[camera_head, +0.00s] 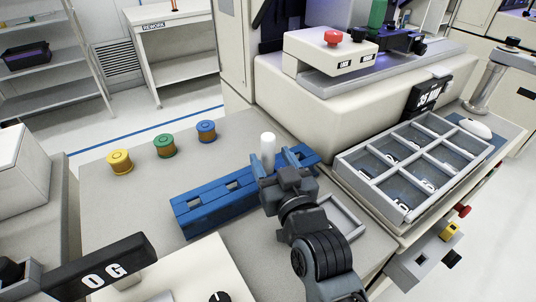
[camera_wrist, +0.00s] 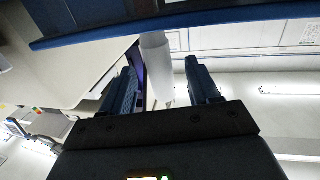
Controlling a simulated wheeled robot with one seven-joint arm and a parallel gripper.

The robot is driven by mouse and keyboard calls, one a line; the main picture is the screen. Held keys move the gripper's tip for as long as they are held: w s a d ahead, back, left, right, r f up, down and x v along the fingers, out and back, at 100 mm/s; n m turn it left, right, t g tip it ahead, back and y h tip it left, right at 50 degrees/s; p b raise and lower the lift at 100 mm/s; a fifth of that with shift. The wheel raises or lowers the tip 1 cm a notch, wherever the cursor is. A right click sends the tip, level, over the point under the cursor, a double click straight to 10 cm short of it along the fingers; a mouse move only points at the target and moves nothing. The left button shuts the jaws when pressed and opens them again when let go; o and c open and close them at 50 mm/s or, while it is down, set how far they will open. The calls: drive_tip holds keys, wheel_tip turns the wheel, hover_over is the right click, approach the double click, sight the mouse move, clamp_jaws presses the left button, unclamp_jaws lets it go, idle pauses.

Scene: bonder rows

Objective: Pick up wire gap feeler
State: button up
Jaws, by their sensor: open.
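A white upright cylinder (camera_head: 268,142), which may be the handle of the wire gap feeler, stands at the right part of the blue slotted rack (camera_head: 205,207). My gripper (camera_head: 271,158) is open at the rack, with its fingers on either side of the cylinder. The wrist view shows the white cylinder (camera_wrist: 157,58) between the two open fingers of my gripper (camera_wrist: 160,70), apparently with gaps beside it. The cylinder's lower part is hidden by my gripper in the head view. No other clear feeler shows.
Yellow (camera_head: 120,162), green (camera_head: 164,146) and blue (camera_head: 206,131) spools stand on the bench behind the rack. A compartment tray (camera_head: 345,162) is at the right, below the machine with a red button (camera_head: 333,37). An OG sign (camera_head: 100,272) is at front left.

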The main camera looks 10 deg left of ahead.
drive_tip(key=x, duration=0.5)
drive_tip(key=shift+c, duration=0.4)
drive_tip(key=c, duration=1)
wheel_tip(320, 180, up, 10)
drive_tip(key=shift+r, duration=0.1)
drive_tip(key=o, duration=0.5)
clamp_jaws()
